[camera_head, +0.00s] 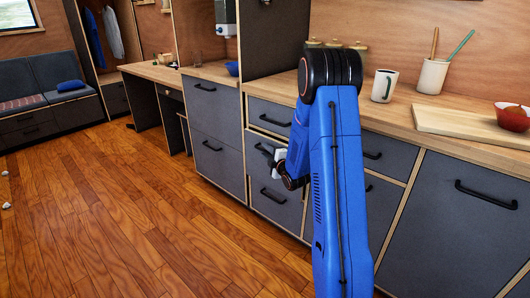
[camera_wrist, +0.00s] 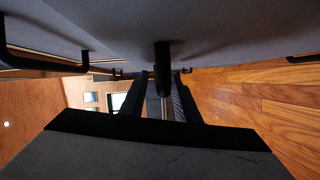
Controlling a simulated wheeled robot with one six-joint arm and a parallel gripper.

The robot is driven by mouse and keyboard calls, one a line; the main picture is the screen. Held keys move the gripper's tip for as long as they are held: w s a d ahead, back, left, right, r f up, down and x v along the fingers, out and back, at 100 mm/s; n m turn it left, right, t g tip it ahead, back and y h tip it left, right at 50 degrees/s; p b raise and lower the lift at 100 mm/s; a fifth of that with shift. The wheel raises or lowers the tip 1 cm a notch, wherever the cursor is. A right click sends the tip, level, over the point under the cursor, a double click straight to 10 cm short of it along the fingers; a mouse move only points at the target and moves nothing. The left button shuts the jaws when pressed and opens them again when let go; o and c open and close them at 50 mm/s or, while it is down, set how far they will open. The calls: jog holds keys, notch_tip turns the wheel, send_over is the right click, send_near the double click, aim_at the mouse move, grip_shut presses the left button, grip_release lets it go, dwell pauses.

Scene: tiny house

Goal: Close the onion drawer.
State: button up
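A grey drawer front (camera_head: 258,143) with a pale wooden edge stands in the counter's left stack in the head view. My gripper (camera_head: 274,157) is close in front of it, near its black handle. I see no onions, and no label shows which drawer is the onion drawer. In the wrist view, my gripper (camera_wrist: 160,86) has its two dark fingers apart, with a black handle (camera_wrist: 162,66) between them in the picture. Gaps show beside the handle, so the fingers do not look closed on it. My arm hides part of the drawers.
Another drawer (camera_head: 275,203) lies below and one (camera_head: 270,115) above, both looking flush. The counter (camera_head: 405,122) holds a mug (camera_head: 384,86), a utensil pot (camera_head: 432,77), a cutting board (camera_head: 470,127) and a red bowl (camera_head: 512,117).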

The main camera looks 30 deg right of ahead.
grip_shut()
jog(key=d, duration=0.2)
jog(key=w+d, duration=0.1)
jog(key=shift+w+d, duration=0.2)
jog(key=shift+d, duration=0.15)
grip_release()
jog(key=shift+d, duration=0.15)
jog(key=s+r, duration=0.1)
jog(key=s, duration=1.6)
jog(key=shift+s+a+r, duration=0.15)
jog(key=shift+s+a, duration=0.05)
jog(key=shift+a, duration=0.15)
